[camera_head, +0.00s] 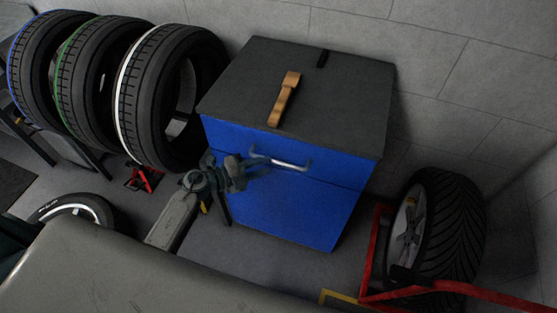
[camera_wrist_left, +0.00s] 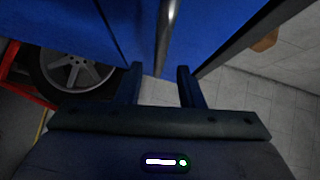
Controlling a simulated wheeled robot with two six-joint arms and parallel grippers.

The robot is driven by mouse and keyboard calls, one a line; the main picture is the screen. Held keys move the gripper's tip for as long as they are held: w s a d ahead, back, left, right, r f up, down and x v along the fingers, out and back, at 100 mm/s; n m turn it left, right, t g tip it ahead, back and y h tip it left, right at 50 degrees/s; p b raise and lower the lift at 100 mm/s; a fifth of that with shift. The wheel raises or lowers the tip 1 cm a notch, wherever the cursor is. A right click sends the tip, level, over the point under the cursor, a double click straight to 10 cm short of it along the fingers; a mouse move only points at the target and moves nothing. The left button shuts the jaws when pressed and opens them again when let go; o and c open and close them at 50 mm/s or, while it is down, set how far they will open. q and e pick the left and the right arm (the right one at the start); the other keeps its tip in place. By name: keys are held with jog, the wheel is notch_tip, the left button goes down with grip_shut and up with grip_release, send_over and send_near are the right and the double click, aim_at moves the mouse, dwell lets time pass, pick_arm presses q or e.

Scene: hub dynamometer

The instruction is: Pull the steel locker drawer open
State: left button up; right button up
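The steel locker (camera_head: 285,210) is a blue cabinet with a dark grey top. Its drawer (camera_head: 225,135) is the upper blue front, flush with the panel below. A silver bar handle (camera_head: 290,164) runs across the drawer front; it also shows in the left wrist view (camera_wrist_left: 166,30). My left gripper (camera_head: 262,168) is at the left part of the handle. In the left wrist view its two fingers (camera_wrist_left: 160,70) are apart, with the bar's near end between the tips. I cannot tell whether they touch it. My right gripper is not in view.
Racked tires (camera_head: 140,90) stand at left. A wheel (camera_head: 440,235) with a red frame (camera_head: 375,250) stands at right. Some floor is clear before the locker.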

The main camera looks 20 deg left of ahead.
aim_at(277, 161)
pick_arm(q)
jog(key=x, duration=0.5)
jog(key=shift+w+d+p, duration=0.1)
jog(key=shift+w+p, duration=0.05)
jog(key=shift+p, duration=0.25)
grip_shut()
